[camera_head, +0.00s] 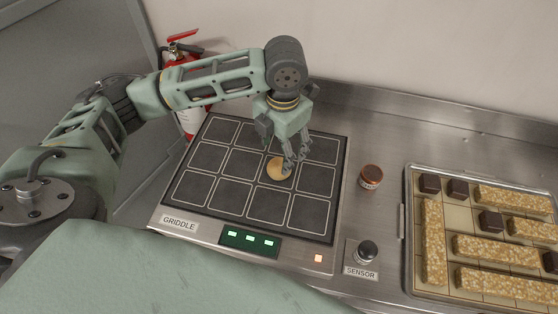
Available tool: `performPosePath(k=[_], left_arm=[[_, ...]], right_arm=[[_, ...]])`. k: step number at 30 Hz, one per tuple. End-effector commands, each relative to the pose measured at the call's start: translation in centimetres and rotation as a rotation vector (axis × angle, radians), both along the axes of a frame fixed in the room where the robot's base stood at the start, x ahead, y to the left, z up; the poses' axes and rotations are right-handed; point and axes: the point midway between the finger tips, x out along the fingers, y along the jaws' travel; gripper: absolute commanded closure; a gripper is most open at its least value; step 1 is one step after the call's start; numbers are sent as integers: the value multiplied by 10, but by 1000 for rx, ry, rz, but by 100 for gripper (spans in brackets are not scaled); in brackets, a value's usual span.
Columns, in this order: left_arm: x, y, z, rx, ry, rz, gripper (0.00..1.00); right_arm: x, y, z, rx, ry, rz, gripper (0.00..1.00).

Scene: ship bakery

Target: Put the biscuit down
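The biscuit (274,170) is a round, pale golden disc. It shows over a middle square of the dark griddle (213,210), and it looks flat. My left gripper (294,163) points down over the griddle, with its fingertips at the right side of the biscuit and covering part of it. The two fingers look close together, but I cannot tell whether they grip the biscuit or only touch or overlap it. I also cannot tell whether the biscuit rests on the griddle or is just above it. My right gripper is not in view.
A small brown jar (371,177) and a sensor knob (367,251) stand right of the griddle. Further right is a tray (409,236) with oat-like bars and dark cubes. A red fire extinguisher (187,120) stands behind my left arm. The other griddle squares look empty.

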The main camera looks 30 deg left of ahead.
Motion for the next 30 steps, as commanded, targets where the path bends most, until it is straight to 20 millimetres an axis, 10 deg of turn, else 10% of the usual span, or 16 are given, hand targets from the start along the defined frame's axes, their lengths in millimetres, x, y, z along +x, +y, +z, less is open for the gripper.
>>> performPosePath(k=[10, 30], left_arm=[[0, -3, 49, 0, -1, 0, 38], [-1, -3, 52, -1, 1, 0, 38]], right_arm=[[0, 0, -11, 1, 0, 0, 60], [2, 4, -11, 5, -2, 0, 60]])
